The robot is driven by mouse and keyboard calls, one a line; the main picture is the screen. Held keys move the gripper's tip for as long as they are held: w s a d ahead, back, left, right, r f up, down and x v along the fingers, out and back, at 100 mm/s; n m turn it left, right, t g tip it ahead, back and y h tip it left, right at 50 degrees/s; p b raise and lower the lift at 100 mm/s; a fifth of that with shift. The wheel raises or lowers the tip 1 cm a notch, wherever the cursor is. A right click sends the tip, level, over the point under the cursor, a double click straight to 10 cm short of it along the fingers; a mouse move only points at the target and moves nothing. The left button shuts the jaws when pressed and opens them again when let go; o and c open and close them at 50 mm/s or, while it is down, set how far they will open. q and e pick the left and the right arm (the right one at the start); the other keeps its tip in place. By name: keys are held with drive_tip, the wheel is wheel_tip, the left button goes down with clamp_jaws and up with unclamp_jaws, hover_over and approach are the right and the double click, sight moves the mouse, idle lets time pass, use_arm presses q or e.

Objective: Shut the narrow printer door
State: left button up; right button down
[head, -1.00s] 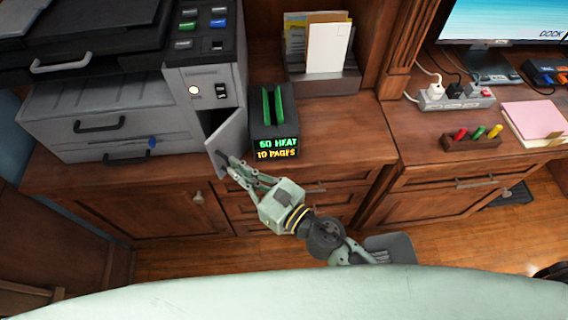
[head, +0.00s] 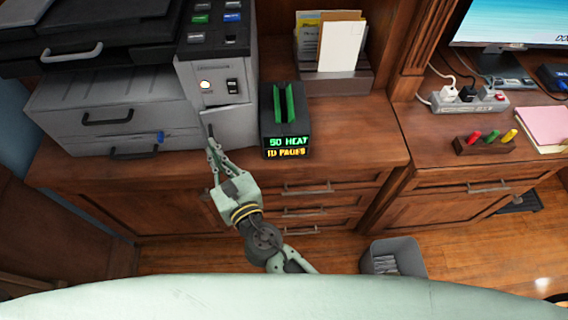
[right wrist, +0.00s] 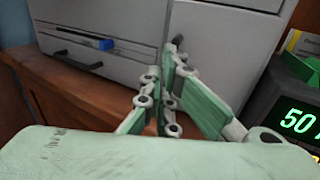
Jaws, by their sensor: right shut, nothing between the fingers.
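The narrow printer door (head: 232,128) is a light grey panel low on the printer's right column, below the white button and black switch. It stands almost flush with the front; its top edge looks slightly slanted, and I cannot tell whether it is fully shut. It also shows in the right wrist view (right wrist: 222,55). My right gripper (head: 212,143) is shut and empty, its tips at the door's left edge, by the dark handle. In the right wrist view, the closed fingertips (right wrist: 176,47) overlap that edge; contact is unclear. My left gripper is not in view.
A black box with a green slot (head: 284,122) and a lit display stands close to the right of the door. Printer drawers (head: 110,120) lie to the left. A grey bin (head: 394,257) stands on the floor. The counter front is clear.

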drive_tip(key=shift+x, duration=1.1)
drive_tip(key=shift+s+a, duration=0.1)
drive_tip(key=shift+a, duration=0.15)
drive_tip(key=shift+d, duration=0.1)
